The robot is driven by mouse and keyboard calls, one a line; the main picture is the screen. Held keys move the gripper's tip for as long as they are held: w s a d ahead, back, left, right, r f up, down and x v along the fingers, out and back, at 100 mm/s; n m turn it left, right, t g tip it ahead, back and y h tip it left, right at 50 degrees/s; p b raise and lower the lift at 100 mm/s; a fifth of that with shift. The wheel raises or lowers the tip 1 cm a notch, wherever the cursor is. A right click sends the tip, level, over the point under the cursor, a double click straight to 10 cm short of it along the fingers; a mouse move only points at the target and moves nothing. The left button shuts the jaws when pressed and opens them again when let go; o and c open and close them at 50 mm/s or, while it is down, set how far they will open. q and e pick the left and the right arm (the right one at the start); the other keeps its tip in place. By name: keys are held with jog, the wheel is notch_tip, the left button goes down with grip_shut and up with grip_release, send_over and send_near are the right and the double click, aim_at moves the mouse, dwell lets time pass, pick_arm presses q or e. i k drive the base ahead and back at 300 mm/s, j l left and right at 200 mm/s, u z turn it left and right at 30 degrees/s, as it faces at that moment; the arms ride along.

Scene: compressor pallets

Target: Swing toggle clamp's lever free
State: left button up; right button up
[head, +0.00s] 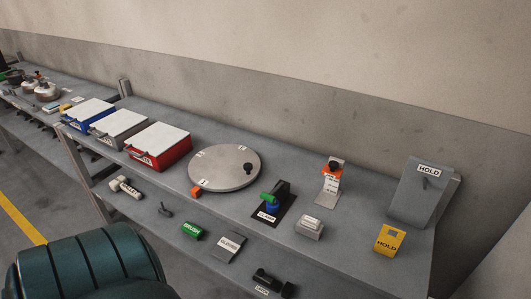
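The toggle clamp (283,190) stands on a dark plate on the grey bench, right of the round disc. It has a black body, a blue part low down and a green lever end (268,198) that points left. A white label with dark lettering lies at its front. The lever looks roughly level, but at this size I cannot tell whether the clamp is locked. Neither of my grippers is in view, and nothing is touching the clamp.
The round grey disc (225,168) with a black knob lies left of the clamp. A white-labelled grey block (310,227) sits close on its right. An orange-topped stand (331,182) is behind right. Green (192,231) and grey (229,246) blocks lie in front.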

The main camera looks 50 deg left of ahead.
aim_at(269, 197)
jog(key=i, duration=0.45)
jog(key=u, duration=1.8)
jog(key=i+l, duration=0.05)
